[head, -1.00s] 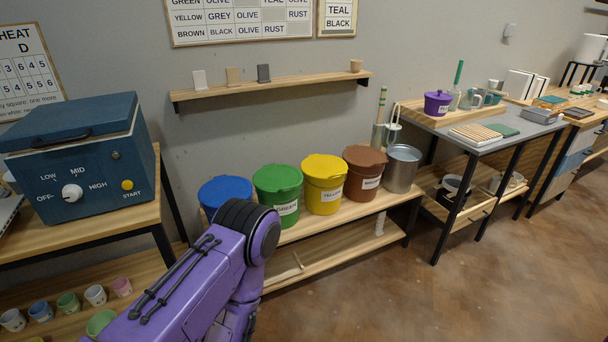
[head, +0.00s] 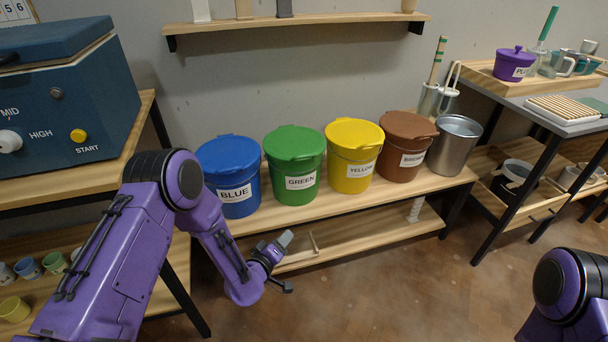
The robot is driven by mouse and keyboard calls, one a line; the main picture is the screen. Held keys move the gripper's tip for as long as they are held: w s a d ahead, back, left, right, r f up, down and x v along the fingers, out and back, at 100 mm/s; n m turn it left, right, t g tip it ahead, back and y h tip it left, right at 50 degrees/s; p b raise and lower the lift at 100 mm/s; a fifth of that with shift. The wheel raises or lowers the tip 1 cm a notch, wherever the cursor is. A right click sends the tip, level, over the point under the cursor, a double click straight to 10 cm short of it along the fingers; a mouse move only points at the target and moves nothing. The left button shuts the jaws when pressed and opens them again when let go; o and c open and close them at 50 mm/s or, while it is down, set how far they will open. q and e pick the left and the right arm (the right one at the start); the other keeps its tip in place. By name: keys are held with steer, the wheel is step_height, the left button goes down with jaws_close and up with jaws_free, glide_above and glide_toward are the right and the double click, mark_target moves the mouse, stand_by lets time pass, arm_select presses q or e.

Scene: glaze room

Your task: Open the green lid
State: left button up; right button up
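The green lid (head: 294,142) sits flat and closed on the green bucket (head: 296,187), which bears a GREEN label and stands on a wooden bench. It is between the blue and the yellow buckets. My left gripper (head: 287,263) is below and in front of the green bucket, beside the bench's front edge and apart from the lid. Its two fingers are spread with nothing between them. Only the upper part of my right arm shows at the lower right; its gripper is out of the picture.
The blue bucket (head: 231,191), yellow bucket (head: 352,171), brown bucket (head: 402,158) and an open metal bucket (head: 455,150) share the bench (head: 340,205). A wall shelf (head: 300,22) hangs above. A blue kiln (head: 60,110) stands left. The floor in front is clear.

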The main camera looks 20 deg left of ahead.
arm_select(q)
steer(key=w+r+t+h+b, duration=0.2)
steer(key=w+r+t+b, duration=0.1)
steer(key=w+r, duration=0.5)
steer(key=w+r+t+h+b, duration=0.2)
steer(key=w+r, duration=0.6)
steer(key=w, duration=0.6)
steer(key=shift+w+d+r+t+h+b, duration=0.4)
steer(key=shift+t+b, duration=0.35)
steer(key=shift+t, duration=0.35)
steer(key=shift+s, duration=0.1)
jaws_close()
arm_select(e)
step_height(320, 180, down, 10)
